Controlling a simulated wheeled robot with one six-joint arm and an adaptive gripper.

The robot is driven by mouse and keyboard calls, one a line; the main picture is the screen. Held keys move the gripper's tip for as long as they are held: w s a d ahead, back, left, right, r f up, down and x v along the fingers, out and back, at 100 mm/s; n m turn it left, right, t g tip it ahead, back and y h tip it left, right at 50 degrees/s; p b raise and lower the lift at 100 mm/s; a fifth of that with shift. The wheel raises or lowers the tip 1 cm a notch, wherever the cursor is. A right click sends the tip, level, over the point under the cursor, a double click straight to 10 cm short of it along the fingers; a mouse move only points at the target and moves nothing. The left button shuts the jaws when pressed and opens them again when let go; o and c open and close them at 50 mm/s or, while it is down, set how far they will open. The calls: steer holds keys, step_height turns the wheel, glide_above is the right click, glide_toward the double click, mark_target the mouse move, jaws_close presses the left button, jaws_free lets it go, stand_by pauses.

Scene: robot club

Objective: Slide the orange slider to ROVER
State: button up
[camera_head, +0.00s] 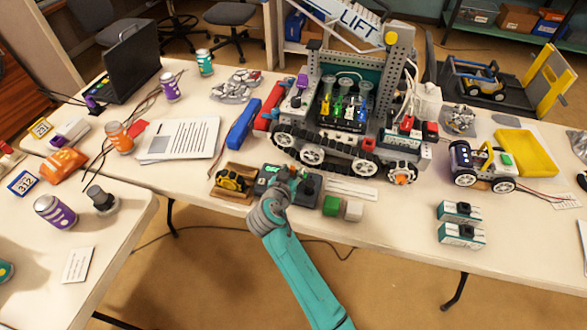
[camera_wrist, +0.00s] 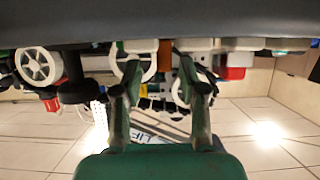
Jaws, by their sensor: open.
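My gripper (camera_head: 285,183) is at the dark control box (camera_head: 311,186) on the front edge of the table, in front of the tracked robot. The gripper and wrist cover much of the box's top. In the wrist view the two fingers of my gripper (camera_wrist: 158,72) are apart, with nothing clearly held between them. A dark surface fills the top of that view, close to the fingertips. I cannot make out the orange slider or a ROVER label in either view; they are hidden or too small to tell.
The tracked robot (camera_head: 352,135) with a LIFT sign stands behind the box. A wooden tray (camera_head: 231,193) with a yellow part is at the left. A green block (camera_head: 331,206) and a white block (camera_head: 354,210) lie at the right. Teal-and-white modules (camera_head: 460,234) stand farther right.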

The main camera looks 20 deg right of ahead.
steer(key=v, duration=0.9)
steer(key=shift+s, duration=0.15)
steer(key=shift+a, duration=0.15)
